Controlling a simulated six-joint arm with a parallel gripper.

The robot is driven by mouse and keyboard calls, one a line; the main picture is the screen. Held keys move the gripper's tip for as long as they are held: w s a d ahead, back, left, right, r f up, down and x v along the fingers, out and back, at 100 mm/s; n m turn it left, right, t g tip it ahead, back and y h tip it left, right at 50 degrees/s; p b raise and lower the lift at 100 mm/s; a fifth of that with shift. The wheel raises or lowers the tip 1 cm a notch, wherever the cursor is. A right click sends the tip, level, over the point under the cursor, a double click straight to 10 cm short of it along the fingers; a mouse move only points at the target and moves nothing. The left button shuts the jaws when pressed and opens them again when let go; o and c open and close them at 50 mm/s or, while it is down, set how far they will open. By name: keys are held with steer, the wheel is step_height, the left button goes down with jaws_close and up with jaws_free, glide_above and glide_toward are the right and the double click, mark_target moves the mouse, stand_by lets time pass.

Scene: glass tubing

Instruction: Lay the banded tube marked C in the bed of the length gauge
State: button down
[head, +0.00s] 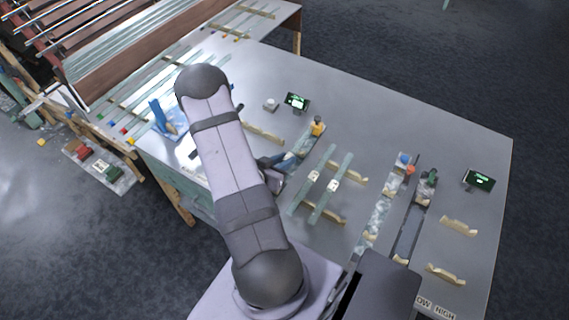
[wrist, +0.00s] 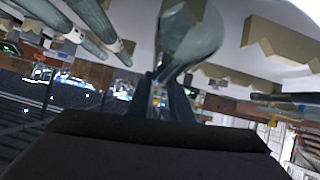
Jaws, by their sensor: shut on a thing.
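My gripper (head: 281,161) shows just right of my forearm in the head view, low over the left-middle of the table. In the wrist view its dark fingers (wrist: 162,95) are shut on a clear glass tube (wrist: 190,38), which runs away upward in the picture. The held tube's mark cannot be read.
Two tagged tubes (head: 327,192) lie across wooden rests (head: 325,212) to the right. Two long fixtures, one pale (head: 380,212) and one dark (head: 407,238), stand further right. Small displays (head: 297,101) (head: 480,180) stand behind.

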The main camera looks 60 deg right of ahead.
steer(key=shift+f, duration=1.15)
steer(key=shift+f, duration=0.15)
steer(key=shift+f+b, duration=0.3)
steer(key=shift+f, duration=0.05)
steer(key=shift+f, duration=0.15)
steer(key=c, duration=1.6)
jaws_free()
steer(key=shift+r, duration=0.2)
